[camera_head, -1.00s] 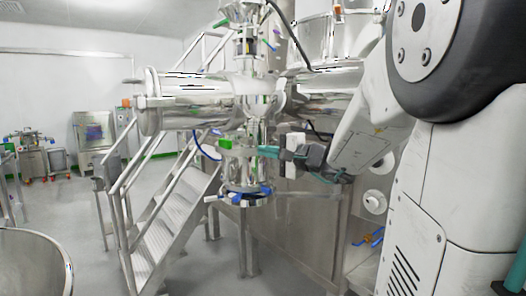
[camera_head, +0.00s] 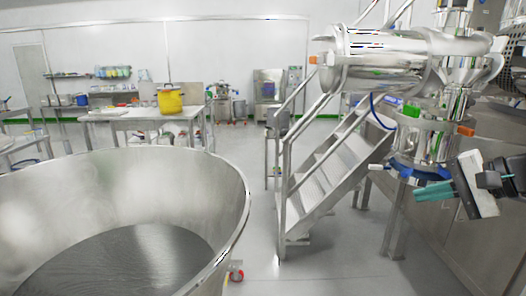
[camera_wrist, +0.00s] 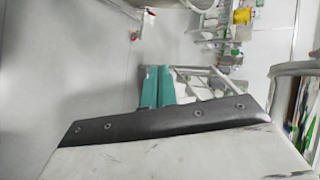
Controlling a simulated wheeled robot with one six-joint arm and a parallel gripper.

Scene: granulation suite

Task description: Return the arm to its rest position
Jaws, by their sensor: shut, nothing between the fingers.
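My gripper (camera_head: 416,194) shows at the right of the head view, with its teal fingers pointing left and its dark wrist behind them. The fingers are together and hold nothing. In the picture they lie just below the steel outlet (camera_head: 425,140) of the granulator; I cannot tell the gap in depth. In the wrist view the teal fingertips (camera_wrist: 158,70) lie side by side over grey floor and the stairs' railing.
A large steel bowl (camera_head: 215,185) fills the lower left. Steel stairs (camera_head: 325,180) with railings stand left of the granulator body (camera_head: 380,50). A yellow bucket (camera_head: 170,98) stands on a table (camera_head: 135,114) at the back. Grey floor between bowl and stairs is clear.

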